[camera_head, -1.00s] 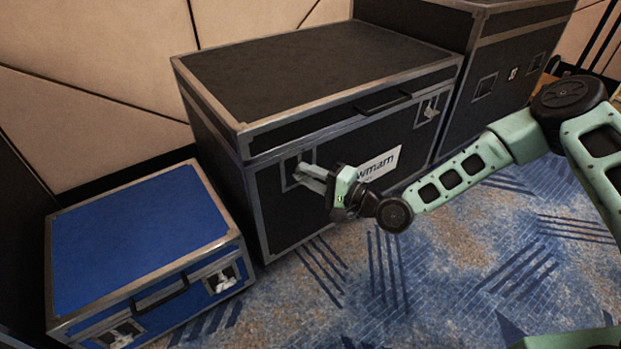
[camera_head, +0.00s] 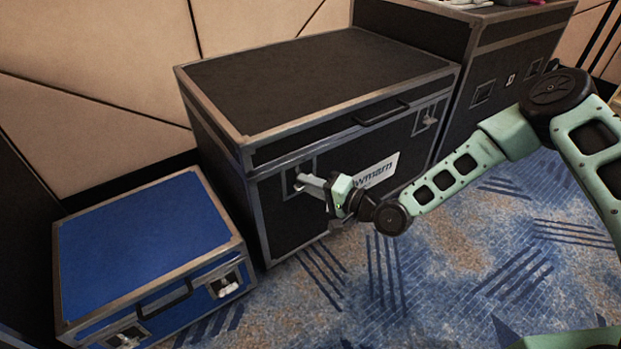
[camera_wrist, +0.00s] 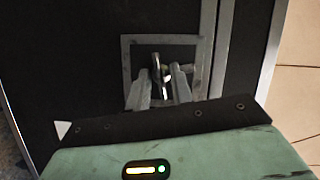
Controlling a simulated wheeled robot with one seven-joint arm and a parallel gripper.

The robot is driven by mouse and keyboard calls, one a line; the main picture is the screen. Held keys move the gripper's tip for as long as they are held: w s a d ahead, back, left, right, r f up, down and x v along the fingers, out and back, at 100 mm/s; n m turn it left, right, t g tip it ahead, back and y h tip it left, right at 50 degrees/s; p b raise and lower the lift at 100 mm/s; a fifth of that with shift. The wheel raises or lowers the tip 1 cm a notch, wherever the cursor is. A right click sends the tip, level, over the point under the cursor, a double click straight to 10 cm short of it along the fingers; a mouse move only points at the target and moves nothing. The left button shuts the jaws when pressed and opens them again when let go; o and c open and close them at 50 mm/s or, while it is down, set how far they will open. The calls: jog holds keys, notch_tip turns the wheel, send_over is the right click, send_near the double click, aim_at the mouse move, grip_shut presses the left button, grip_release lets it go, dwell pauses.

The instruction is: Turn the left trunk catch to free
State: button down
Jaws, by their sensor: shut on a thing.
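The big black trunk (camera_head: 315,75) with metal edging stands in the middle of the head view, its lid down. Its left catch sits in a square metal plate on the front; in the wrist view the catch (camera_wrist: 160,67) is a small bright metal piece inside that plate (camera_wrist: 205,50). My gripper (camera_head: 312,183) is at the catch, and in the wrist view its two grey fingers (camera_wrist: 162,84) are closed on the catch from both sides. The fingers partly hide the catch. The right catch (camera_head: 429,119) is on the same front face, apart from my gripper.
A blue case (camera_head: 145,245) with two latches stands on the floor at left. Another black case (camera_head: 490,60) stands at back right with some things on top. The patterned carpet (camera_head: 455,270) in front is free.

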jog(key=shift+s+a+r+n+t+h+p, duration=0.1)
jog(key=shift+n+t+h+p, duration=0.15)
jog(key=shift+n+h+p, duration=1.3)
jog(key=shift+s+a+r+n+t+h+p, duration=0.1)
jog(key=shift+n+t+h+p, duration=0.35)
jog(key=shift+n+p, duration=2)
jog(key=shift+r+n+t+h+p, duration=0.1)
jog(key=shift+n+h+p, duration=1.3)
jog(key=shift+p, duration=0.9)
jog(key=shift+n, duration=0.3)
jog(key=c, duration=1.6)
grip_release()
jog(key=shift+s, duration=0.1)
jog(key=p+v, duration=0.3)
jog(key=v, duration=1.4)
jog(key=shift+d+f, duration=0.15)
jog(key=shift+d, duration=0.1)
